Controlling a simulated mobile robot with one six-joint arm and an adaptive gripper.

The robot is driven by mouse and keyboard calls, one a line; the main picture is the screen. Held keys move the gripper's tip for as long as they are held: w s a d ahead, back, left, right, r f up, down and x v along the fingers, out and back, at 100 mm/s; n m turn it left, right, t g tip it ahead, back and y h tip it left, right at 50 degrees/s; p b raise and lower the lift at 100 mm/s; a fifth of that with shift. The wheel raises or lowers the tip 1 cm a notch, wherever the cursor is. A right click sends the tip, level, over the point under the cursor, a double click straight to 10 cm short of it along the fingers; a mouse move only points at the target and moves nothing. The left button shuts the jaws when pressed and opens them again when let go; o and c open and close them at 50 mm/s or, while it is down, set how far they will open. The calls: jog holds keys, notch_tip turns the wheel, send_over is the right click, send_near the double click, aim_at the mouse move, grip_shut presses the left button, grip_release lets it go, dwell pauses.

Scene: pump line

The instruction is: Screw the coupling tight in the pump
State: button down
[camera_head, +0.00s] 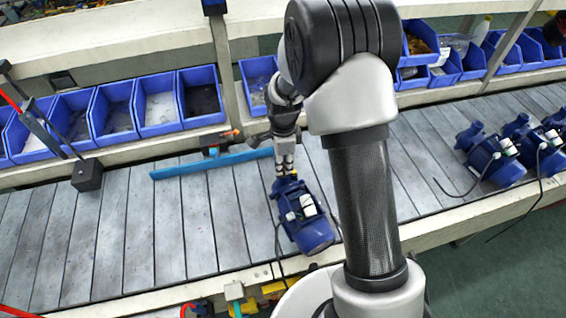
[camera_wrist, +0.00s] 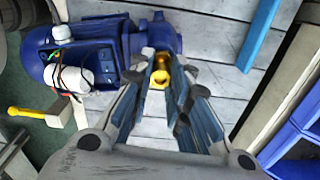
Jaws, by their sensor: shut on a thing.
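The blue pump (camera_head: 308,228) lies on the slatted conveyor, with its wiring box open. In the wrist view the pump (camera_wrist: 105,50) fills the upper left, with loose wires and white parts on it. My gripper (camera_head: 285,172) is over the pump's far end, pointing down. In the wrist view my gripper (camera_wrist: 166,72) has its fingers closed around the yellow coupling (camera_wrist: 158,80). The coupling is at the pump's end. The fingers partly hide it, and I cannot tell how deep it sits in the pump.
A blue bar (camera_head: 212,162) lies on the conveyor left of my gripper. Several more pumps (camera_head: 492,155) stand at the right. Blue bins (camera_head: 158,103) line the back. A black block (camera_head: 87,175) is at the left. The conveyor's left part is clear.

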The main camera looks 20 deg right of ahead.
jog(key=shift+m, duration=0.3)
jog(key=m, duration=0.3)
jog(key=c, duration=1.6)
grip_release()
jog(key=shift+n, duration=1.7)
jog(key=shift+n, duration=1.7)
